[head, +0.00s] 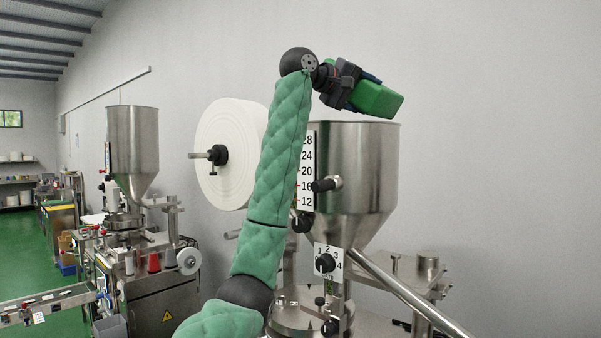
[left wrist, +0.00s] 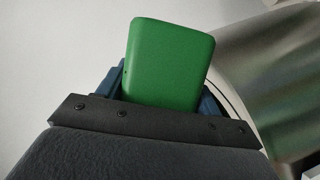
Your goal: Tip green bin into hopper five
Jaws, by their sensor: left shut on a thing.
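The green bin (head: 376,99) is held by my left gripper (head: 352,88) above the rim of the near steel hopper (head: 352,165). The gripper is shut on the bin, which lies tilted over the hopper's mouth. In the left wrist view the bin (left wrist: 170,65) shows a plain green face between the blue fingers (left wrist: 165,90), with the hopper's metal wall (left wrist: 270,65) to the right. The bin's opening and contents are hidden, and so is the hopper's inside. No number five is readable on the hopper. My right gripper is not in view.
A white paper roll (head: 228,153) stands left of the hopper behind my left arm. A level scale (head: 307,172) and knobs are on the hopper's front. A second packer with its own hopper (head: 133,145) stands farther left. Open wall is at the right.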

